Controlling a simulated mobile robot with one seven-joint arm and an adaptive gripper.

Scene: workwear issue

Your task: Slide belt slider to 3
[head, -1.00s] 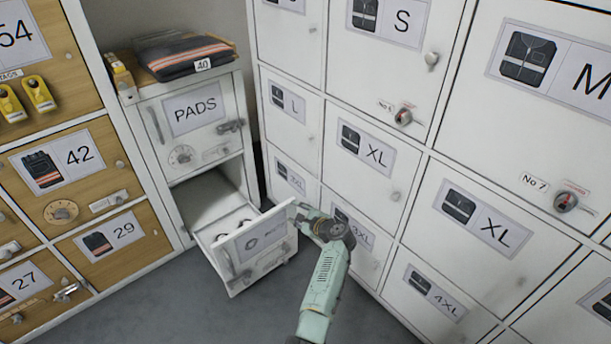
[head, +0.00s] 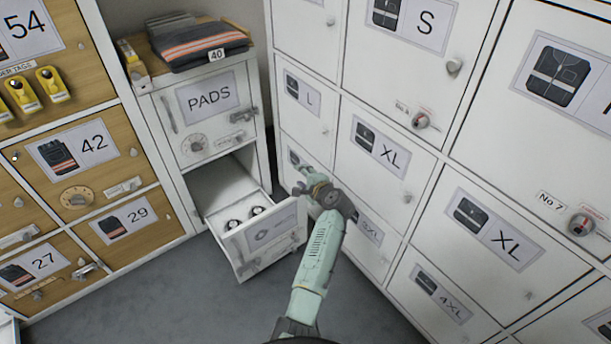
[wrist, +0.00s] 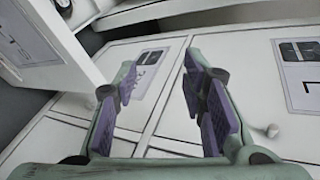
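I cannot tell which part is the belt slider; no label for it is readable. Small slider-like plates show on the white PADS door (head: 222,143), on the wooden 42 door (head: 124,188) and at the left edge (head: 17,237). My gripper (head: 304,182) is beside and above the open drawer's right front corner, in front of the white lockers. In the wrist view my gripper (wrist: 165,100) has its two purple-padded fingers apart, with nothing between them. The drawer (head: 268,238) stands pulled out below the PADS door and holds round dark-and-white items (head: 245,217).
Folded dark clothing with orange stripes (head: 200,45) lies on top of the PADS cabinet, beside a small yellow-and-white box (head: 132,58). White lockers (head: 372,195) line the right, close to my arm. Yellow tags (head: 52,84) hang at the left. Grey floor (head: 160,300) is clear.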

